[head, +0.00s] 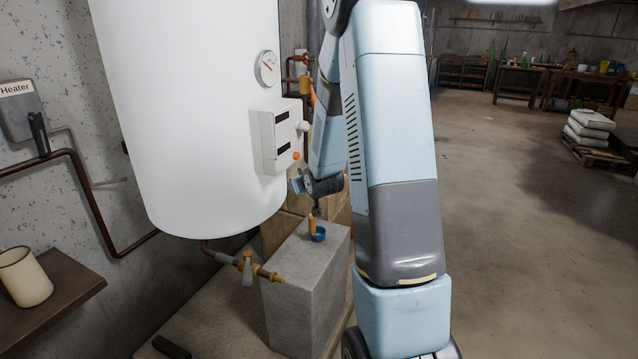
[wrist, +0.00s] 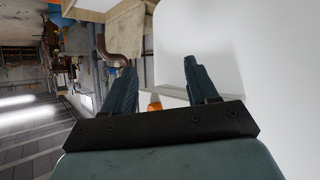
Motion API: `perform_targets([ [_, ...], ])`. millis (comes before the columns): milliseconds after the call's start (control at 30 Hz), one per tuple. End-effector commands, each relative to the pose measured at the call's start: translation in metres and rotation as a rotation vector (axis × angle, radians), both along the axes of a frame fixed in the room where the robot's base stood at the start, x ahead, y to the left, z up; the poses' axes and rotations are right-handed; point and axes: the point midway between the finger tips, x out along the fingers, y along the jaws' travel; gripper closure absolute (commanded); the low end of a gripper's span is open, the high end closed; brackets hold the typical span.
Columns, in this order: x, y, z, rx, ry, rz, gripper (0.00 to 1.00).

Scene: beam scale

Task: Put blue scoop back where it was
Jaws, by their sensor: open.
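The blue scoop (head: 318,236) sits on top of the grey concrete block, with an upright orange-brown part beside its bowl that may be its handle. My gripper (head: 296,184) is above the block, close to the lower side of the white tank and apart from the scoop. In the wrist view my gripper (wrist: 158,80) is open, with two dark teal fingers spread and nothing held between them. The scoop cannot be made out in the wrist view.
The white tank (head: 190,110) with its control box (head: 279,135) stands close to my gripper. A brass valve (head: 247,268) projects beside the concrete block (head: 300,290). A cream mug (head: 24,277) stands on a shelf at left. Open floor lies at right.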

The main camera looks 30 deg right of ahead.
Motion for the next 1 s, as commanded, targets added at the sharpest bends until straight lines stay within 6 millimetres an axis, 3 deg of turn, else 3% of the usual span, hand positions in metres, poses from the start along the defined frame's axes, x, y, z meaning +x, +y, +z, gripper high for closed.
perform_targets([
  [100,-0.014,0.011,0.032,-0.004,0.042,-0.005,0.42],
  [467,-0.082,0.046,0.107,0.011,0.187,-0.03,0.42],
  [767,-0.161,0.076,0.157,0.047,0.311,-0.045,0.42],
  [1000,-0.236,0.098,0.185,0.083,0.409,-0.044,0.42],
])
